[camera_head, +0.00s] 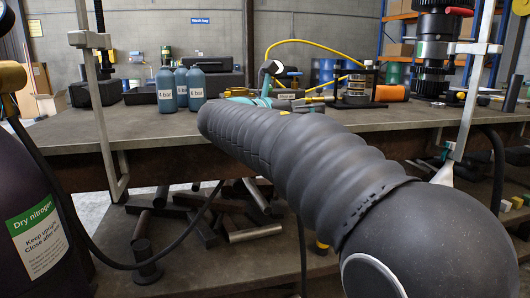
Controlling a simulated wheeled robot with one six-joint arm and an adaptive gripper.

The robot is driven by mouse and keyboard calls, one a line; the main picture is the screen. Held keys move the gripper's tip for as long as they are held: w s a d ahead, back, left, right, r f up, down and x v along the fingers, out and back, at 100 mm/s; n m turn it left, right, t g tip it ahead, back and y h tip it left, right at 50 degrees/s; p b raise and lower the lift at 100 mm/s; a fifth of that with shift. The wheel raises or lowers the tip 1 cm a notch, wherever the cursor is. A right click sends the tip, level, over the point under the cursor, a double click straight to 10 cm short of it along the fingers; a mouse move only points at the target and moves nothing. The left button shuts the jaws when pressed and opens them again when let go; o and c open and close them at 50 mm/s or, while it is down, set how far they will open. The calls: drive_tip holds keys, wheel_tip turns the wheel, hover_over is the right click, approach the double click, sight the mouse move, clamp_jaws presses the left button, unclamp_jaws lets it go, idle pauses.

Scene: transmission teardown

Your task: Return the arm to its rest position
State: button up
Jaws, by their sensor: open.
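My arm, in a dark ribbed sleeve, reaches from the lower right corner across the middle of the view. Its far end is over the workbench (60,135), left of centre. I cannot make out my gripper; the sleeve hides what lies behind its far end. Teal parts (264,102) show just beyond the sleeve, with a dark grey piece (267,72) above them. I cannot tell what they belong to.
Several teal bottles (166,92) stand at the back left of the bench. A yellow hose (315,43) arches over the back. A stacked ring assembly (356,90) and an orange block (393,93) lie right. A dark press column (431,50) and a nitrogen cylinder (35,225) flank the view.

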drive_tip(key=s+d+f+m+g+y, duration=0.2)
drive_tip(key=s+d+f+m+y, duration=0.1)
drive_tip(key=s+d+f+m, duration=0.35)
drive_tip(key=s+d+f+m+g+y, duration=0.2)
drive_tip(key=s+d+f+m+y, duration=0.25)
drive_tip(key=s+f, duration=0.45)
drive_tip(key=s+a+f+m+y, duration=0.2)
drive_tip(key=s+f+m+y, duration=0.1)
drive_tip(key=s+f+m, duration=0.4)
drive_tip(key=s+a+f+m+g+y, duration=0.1)
drive_tip(key=s+a+f+m+y, duration=0.1)
drive_tip(key=s+f+m+y, duration=0.2)
drive_tip(key=s+f+m, duration=0.3)
drive_tip(key=s+f, duration=0.1)
drive_tip(key=s, duration=0.3)
drive_tip(key=shift+a, duration=0.35)
